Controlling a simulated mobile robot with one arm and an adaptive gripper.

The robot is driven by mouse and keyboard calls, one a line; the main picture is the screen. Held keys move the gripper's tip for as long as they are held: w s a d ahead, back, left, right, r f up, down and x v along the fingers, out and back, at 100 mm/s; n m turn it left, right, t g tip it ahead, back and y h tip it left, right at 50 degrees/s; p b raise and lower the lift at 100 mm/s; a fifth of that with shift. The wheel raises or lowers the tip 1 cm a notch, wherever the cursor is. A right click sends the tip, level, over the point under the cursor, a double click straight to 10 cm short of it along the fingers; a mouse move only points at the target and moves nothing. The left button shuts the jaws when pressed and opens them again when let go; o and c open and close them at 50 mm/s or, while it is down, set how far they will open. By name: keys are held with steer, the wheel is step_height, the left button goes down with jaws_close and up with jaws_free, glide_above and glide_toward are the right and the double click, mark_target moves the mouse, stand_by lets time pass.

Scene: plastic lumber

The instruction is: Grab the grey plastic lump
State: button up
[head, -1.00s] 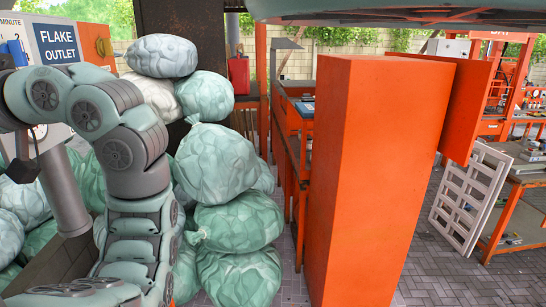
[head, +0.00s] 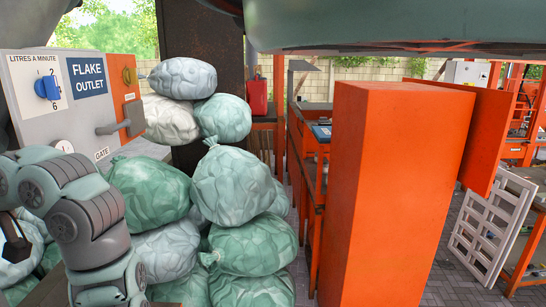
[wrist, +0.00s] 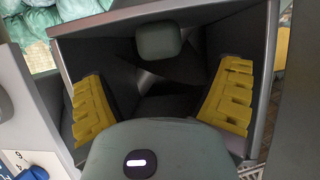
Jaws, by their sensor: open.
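I cannot make out a grey plastic lump in either current view. My gripper (wrist: 160,104) shows in the wrist view with its two yellow-padded fingers wide apart. No held object can be made out between them. The fingers are over a dark, grey-rimmed, box-like opening (wrist: 100,36), whose inside is too dark to read. A rounded grey-green block shows at its far side; I cannot tell whether it is part of me. In the head view my arm is at the lower left, and the gripper is outside the picture.
A grey panel (head: 85,98) marked FLAKE OUTLET, with a blue knob (head: 47,88) and a gate handle, stands at the left. Several filled bags (head: 232,182) are piled beside it. A tall orange cabinet (head: 395,190) stands at centre right. Paved floor shows right of it.

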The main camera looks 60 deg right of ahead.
steer(key=shift+p+x, duration=0.3)
steer(key=shift+x, duration=0.55)
steer(key=shift+w+a+f+p, duration=0.25)
steer(key=shift+w+a+p, duration=0.2)
steer(key=shift+p, duration=0.65)
steer(key=p+x, duration=0.2)
steer(key=p, duration=0.1)
steer(key=shift+w+a+f, duration=0.2)
steer(key=shift+f, duration=0.1)
steer(key=shift+w+a+f, duration=0.2)
steer(key=shift+w+f, duration=0.2)
steer(key=shift+w, duration=0.05)
steer(key=shift+c, duration=0.3)
steer(key=shift+d, duration=0.1)
steer(key=c, duration=1.2)
